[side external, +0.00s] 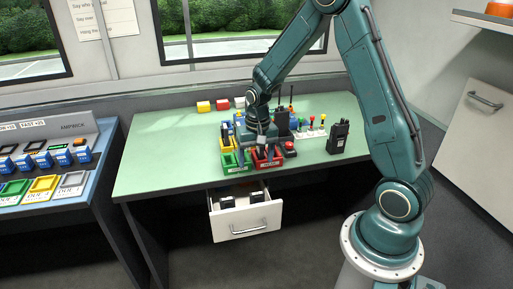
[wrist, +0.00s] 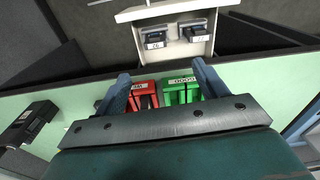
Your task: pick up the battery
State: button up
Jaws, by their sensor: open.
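My gripper (side external: 264,150) points down over the red tray (side external: 278,160) and green tray (side external: 228,171) at the table's front edge. In the wrist view my gripper (wrist: 162,72) is open, its two fingers apart with nothing visibly held between them. Dark items show inside the red tray (wrist: 136,84); the green tray (wrist: 180,86) is beside it. Two dark labelled blocks, one left (wrist: 155,40) and one right (wrist: 195,32), sit in the open drawer (side external: 246,224). They look like battery packs, but I cannot tell which thing is the battery.
A black handheld radio (side external: 338,137) stands upright on the green table (side external: 150,165), right of my gripper. Several coloured blocks (side external: 222,104) lie at the back. Another console (side external: 40,170) is at the left. The table's left part is clear.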

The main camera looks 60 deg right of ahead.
send_over(257, 194)
notch_tip(257, 194, down, 5)
jog(key=shift+s+r+m+g, duration=0.2)
jog(key=shift+m+g, duration=0.1)
jog(key=shift+m, duration=0.1)
jog(key=shift+f, duration=0.1)
jog(key=shift+w+f, duration=0.1)
jog(key=shift+f, duration=4.1)
jog(key=shift+w+d+f, duration=0.1)
jog(key=shift+d+f, duration=0.05)
jog(key=shift+f, duration=2.45)
